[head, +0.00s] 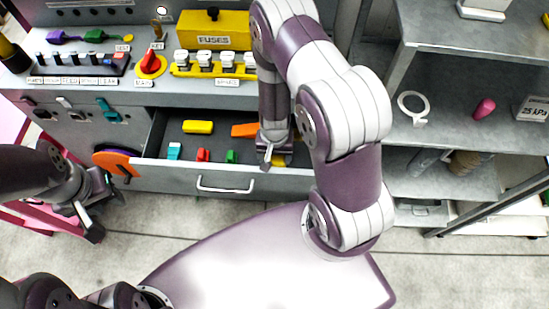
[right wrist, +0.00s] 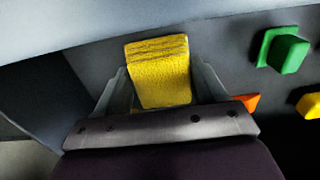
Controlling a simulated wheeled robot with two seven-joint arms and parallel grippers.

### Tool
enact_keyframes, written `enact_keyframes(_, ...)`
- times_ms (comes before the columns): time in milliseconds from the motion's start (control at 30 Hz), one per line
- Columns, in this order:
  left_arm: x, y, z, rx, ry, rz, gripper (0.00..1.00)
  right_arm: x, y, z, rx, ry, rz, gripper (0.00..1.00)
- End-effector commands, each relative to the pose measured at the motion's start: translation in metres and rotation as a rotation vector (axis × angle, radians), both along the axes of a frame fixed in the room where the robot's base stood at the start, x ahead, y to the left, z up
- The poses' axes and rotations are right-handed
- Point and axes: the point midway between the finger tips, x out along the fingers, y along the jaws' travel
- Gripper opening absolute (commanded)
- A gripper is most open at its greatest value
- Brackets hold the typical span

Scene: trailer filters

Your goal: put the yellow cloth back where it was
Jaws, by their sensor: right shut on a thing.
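The yellow cloth (right wrist: 158,75) is a folded, textured yellow block between the fingers of my right gripper (right wrist: 160,88) in the right wrist view. The gripper is shut on it. In the head view my right gripper (head: 272,158) points down into the open drawer at its right end, and a bit of the yellow cloth (head: 279,160) shows beside the fingers. I cannot tell whether the cloth touches the drawer floor. My left gripper (head: 88,218) is at the left, away from the drawer, with its fingers apart and nothing seen between them.
The open drawer (head: 270,183) also holds a yellow block (head: 198,127), an orange piece (head: 245,130), and small cyan, red and green (head: 231,156) pieces. A yellow fuse box (head: 213,30) and labelled switches stand on the counter above. Grey shelves (head: 455,85) stand at the right.

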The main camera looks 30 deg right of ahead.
Motion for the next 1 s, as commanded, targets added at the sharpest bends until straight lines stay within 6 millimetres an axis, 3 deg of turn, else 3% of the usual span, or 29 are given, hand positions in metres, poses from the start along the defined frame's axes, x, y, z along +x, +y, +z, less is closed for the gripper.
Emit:
enact_keyframes(267, 0.000, 0.000, -0.001, 0.000, -0.001, 0.000, 0.38, 0.000, 0.000, -0.002, -0.001, -0.001, 0.000, 0.46)
enact_keyframes(300, 0.000, 0.000, -0.001, 0.000, -0.001, 0.000, 0.38, 0.000, 0.000, -0.002, -0.001, -0.001, 0.000, 0.76)
enact_keyframes(367, 0.000, 0.000, 0.000, 0.000, -0.001, 0.000, 0.38, 0.000, 0.000, -0.002, -0.001, -0.001, 0.000, 0.95)
enact_keyframes(733, 0.000, 0.000, 0.005, 0.000, 0.000, 0.000, 0.38, 0.001, 0.000, 0.007, 0.000, -0.002, 0.000, 0.95)
enact_keyframes(867, 0.000, 0.000, 0.020, 0.000, 0.000, 0.000, 0.38, 0.001, 0.000, 0.035, 0.000, -0.002, -0.001, 0.95)
enact_keyframes(1000, 0.000, 0.000, 0.045, 0.000, -0.001, 0.000, 0.38, 0.000, 0.000, 0.076, 0.000, -0.001, -0.001, 0.95)
